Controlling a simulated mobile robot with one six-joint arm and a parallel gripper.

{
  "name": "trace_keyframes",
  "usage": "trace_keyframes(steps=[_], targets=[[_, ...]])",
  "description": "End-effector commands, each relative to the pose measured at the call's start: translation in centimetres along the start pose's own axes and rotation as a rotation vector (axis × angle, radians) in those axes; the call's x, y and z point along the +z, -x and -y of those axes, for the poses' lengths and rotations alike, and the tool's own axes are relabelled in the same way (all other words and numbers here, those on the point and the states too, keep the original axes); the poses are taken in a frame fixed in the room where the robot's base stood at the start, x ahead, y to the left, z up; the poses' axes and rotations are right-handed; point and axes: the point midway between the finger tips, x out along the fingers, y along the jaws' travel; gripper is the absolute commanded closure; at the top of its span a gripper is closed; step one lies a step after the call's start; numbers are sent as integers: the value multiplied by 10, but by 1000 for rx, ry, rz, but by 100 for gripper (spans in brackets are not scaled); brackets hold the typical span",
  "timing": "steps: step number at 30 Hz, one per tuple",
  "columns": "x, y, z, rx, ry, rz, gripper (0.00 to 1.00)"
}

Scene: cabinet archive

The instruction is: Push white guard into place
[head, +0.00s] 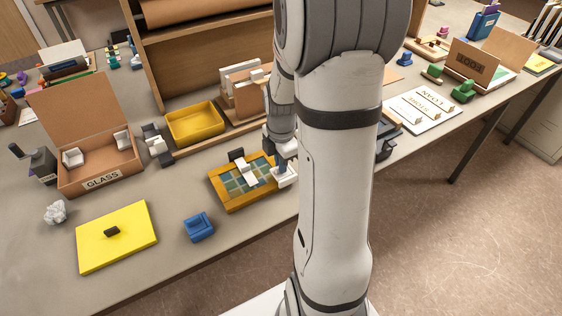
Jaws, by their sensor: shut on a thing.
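A wooden-framed panel (228,202) with blue-green panes lies flat on the table. A white guard (287,179) sits at its right edge, at the tip of my gripper (281,168). My gripper points down there and appears shut on this guard. The fingers are small and partly hidden by my arm, so I cannot tell how fully the guard seats on the frame. Two similar white pieces (73,157) stand inside the open cardboard box labelled GLASS (92,173). A white piece with a dark block (246,174) lies across the panel's upper part.
A yellow tray (195,124) and a wooden shelf unit (154,70) stand behind the panel. A yellow board (120,244) with a black handle, a blue block (199,227) and crumpled paper (55,212) lie in front and left. My arm hides part of the table's right side.

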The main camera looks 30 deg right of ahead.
Motion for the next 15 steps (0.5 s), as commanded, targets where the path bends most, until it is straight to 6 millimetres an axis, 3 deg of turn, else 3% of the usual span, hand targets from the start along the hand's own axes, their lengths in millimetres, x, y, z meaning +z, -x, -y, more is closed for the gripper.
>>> trace_keyframes(steps=[15], targets=[[0, -11, 0, 0, 0, 0, 100]])
